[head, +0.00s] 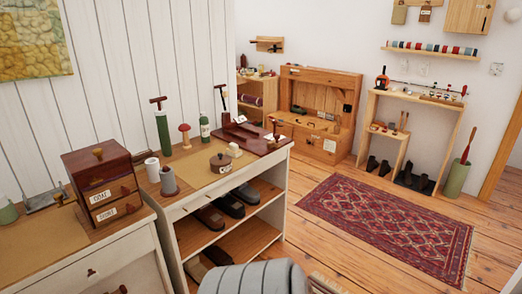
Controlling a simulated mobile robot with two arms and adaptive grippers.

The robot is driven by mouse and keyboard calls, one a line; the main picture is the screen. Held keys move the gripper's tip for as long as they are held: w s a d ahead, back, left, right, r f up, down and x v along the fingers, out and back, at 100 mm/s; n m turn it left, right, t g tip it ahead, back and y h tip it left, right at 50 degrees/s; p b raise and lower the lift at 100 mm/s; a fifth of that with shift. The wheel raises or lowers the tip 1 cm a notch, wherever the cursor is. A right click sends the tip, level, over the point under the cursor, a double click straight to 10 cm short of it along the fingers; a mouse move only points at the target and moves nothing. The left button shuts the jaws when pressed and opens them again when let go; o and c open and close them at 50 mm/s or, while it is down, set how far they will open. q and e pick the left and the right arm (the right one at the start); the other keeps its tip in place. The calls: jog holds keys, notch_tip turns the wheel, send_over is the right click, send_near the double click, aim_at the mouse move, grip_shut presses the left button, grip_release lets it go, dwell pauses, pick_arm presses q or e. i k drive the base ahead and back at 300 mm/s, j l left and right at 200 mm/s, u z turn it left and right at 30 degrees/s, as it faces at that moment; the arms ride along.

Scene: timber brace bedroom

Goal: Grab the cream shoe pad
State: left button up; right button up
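A small cream item (234,150), which looks like the cream shoe pad, lies on top of the white cabinet (176,214) near its back right. It is small in the head view, so its exact shape is hard to tell. It sits just behind a round dark lidded pot (220,163) and to the left of a reddish-brown wooden tray (258,141). Neither of my grippers is in view.
Grey and white cups (168,181), a green cylinder (163,134) and a red mushroom-shaped item (185,135) share the cabinet top. A brown drawer box (98,178) stands at left. A grey ribbed form (255,278) fills the bottom foreground. A red rug (385,224) covers open floor at right.

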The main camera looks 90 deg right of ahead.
aim_at(233, 151)
jog(key=z, duration=2.55)
jog(key=i+l+u, duration=0.15)
jog(key=u, duration=0.2)
jog(key=i+l+u, duration=0.15)
jog(key=u, duration=0.25)
jog(key=i+l+u, duration=0.1)
jog(key=l, duration=0.25)
jog(key=i+l+u, duration=0.1)
jog(key=l, duration=0.3)
jog(key=i+l+u, duration=0.1)
jog(key=i+l, duration=0.15)
jog(key=l, duration=0.15)
jog(key=i+l+u, duration=0.1)
jog(key=l, duration=0.3)
jog(key=i+l, duration=0.15)
jog(key=l, duration=0.25)
jog(key=i+l+u, duration=0.15)
jog(key=l, duration=0.25)
